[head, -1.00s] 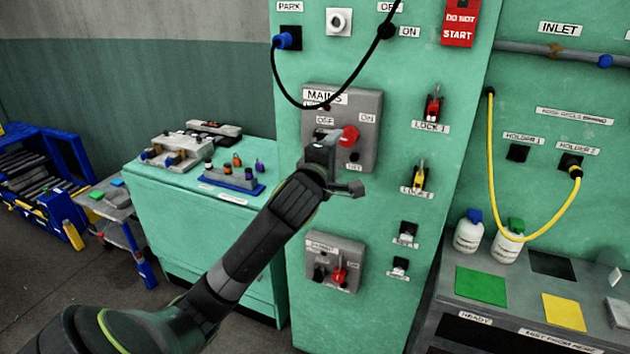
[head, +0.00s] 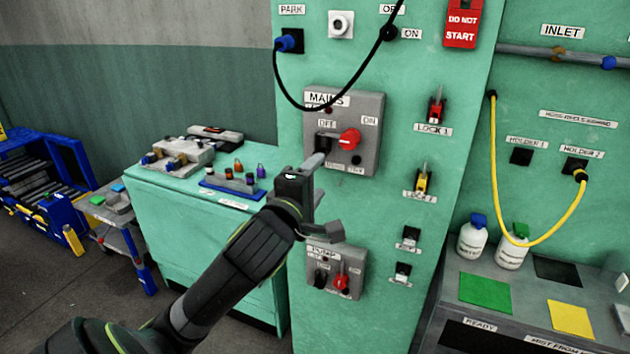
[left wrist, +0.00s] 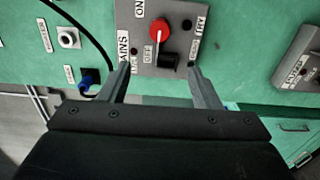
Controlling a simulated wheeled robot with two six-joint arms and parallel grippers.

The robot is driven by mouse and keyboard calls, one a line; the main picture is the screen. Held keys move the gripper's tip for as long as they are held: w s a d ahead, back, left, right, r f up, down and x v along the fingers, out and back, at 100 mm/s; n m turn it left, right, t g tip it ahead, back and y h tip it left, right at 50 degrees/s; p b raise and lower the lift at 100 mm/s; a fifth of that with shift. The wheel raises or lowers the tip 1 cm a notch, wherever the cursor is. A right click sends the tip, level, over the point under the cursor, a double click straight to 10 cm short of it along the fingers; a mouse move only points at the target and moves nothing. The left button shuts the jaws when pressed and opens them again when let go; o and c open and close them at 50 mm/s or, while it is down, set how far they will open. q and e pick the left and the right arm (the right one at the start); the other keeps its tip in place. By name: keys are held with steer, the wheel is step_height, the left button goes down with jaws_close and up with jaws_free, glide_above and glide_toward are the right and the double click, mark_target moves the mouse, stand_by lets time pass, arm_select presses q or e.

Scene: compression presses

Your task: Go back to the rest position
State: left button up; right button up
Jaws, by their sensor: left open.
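My left gripper (head: 324,197) is in front of the green panel (head: 400,290), below and left of the red knob on the grey MAINS box (head: 367,107). Its fingers are apart with nothing between them. In the left wrist view the open left gripper (left wrist: 157,82) points at the MAINS box (left wrist: 178,58), with its red knob (left wrist: 159,29) and a black part beside it. In the head view the red knob (head: 349,139) is fully visible. The right gripper is in neither view.
The pump box (head: 335,271) with a red handle is just below my gripper. A black cable (head: 318,107) hangs above. A green cabinet (head: 190,225) with parts on top stands to the left. Bottles, coloured mats and a yellow hose (head: 545,240) are at the right.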

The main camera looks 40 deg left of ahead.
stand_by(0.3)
arm_select(q)
steer(key=w+a+f+m+g, duration=0.2)
steer(key=f, duration=0.6)
steer(key=w+a+f+m+g, duration=0.1)
steer(key=w+a+f+m, duration=0.1)
steer(key=f, duration=0.5)
steer(key=w+a+f+m+g, duration=0.2)
steer(key=f, duration=0.6)
steer(key=s+a+f+m+g+h, duration=0.15)
steer(key=s+f, duration=0.25)
steer(key=f, duration=0.8)
steer(key=s+f+m+g+y, duration=0.1)
steer(key=s+f+m+g, duration=0.2)
steer(key=f, duration=0.9)
steer(key=s+d+f+m+g+h, duration=0.25)
steer(key=s+f+m, duration=0.25)
steer(key=s+f, duration=1.35)
steer(key=s+d+f+m+g, duration=0.1)
steer(key=s+d+f, duration=0.1)
steer(key=s, duration=0.5)
steer(key=s+d+f+m+g, duration=0.1)
steer(key=s+d+f+m, duration=0.1)
steer(key=s, duration=0.6)
steer(key=s+d+f+m+g, duration=0.2)
steer(key=s+d+f, duration=0.2)
steer(key=s, duration=0.3)
steer(key=shift+s+d+f, duration=0.15)
steer(key=shift+d+f, duration=0.1)
steer(key=shift+f, duration=0.6)
